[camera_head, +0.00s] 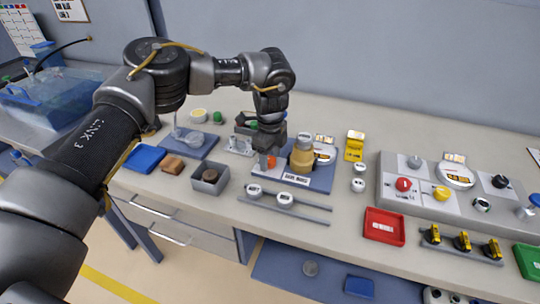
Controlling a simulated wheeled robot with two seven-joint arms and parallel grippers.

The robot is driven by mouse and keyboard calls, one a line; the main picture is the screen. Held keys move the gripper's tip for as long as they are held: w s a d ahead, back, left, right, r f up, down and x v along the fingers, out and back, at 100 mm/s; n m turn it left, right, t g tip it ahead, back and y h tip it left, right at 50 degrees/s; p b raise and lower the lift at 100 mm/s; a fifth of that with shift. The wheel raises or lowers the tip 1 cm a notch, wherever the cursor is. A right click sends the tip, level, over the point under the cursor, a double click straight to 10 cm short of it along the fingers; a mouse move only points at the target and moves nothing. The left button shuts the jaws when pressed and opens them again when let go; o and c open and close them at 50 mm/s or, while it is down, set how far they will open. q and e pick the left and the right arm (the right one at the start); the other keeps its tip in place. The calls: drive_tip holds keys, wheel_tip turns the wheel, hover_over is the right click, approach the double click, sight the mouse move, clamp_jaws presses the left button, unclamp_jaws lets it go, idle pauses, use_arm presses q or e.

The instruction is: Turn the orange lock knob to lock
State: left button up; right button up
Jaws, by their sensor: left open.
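The orange lock knob (271,161) is small and sits near the left end of a blue-grey base plate (318,184). A tan, rounded vessel (303,156) stands on the same plate, just right of the knob. My left gripper (268,150) comes down from above, directly over the knob. Its fingers are open, and the arm partly hides the area behind. I cannot tell whether the fingers touch the knob. My right gripper is not in view.
A red tray (384,226) lies right of centre near the front edge. A grey control panel (440,208) with knobs stands at the right.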

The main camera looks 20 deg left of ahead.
use_arm(q)
drive_tip(key=c, duration=0.9)
drive_tip(key=shift+c, duration=0.5)
drive_tip(key=m+p, duration=0.1)
drive_tip(key=m, duration=0.2)
drive_tip(key=shift+r+m, duration=0.1)
drive_tip(key=shift+m, duration=0.3)
drive_tip(key=m+p, duration=0.1)
drive_tip(key=m, duration=0.3)
drive_tip(key=shift+m, duration=0.3)
drive_tip(key=m, duration=0.5)
drive_tip(key=shift+m, duration=2.3)
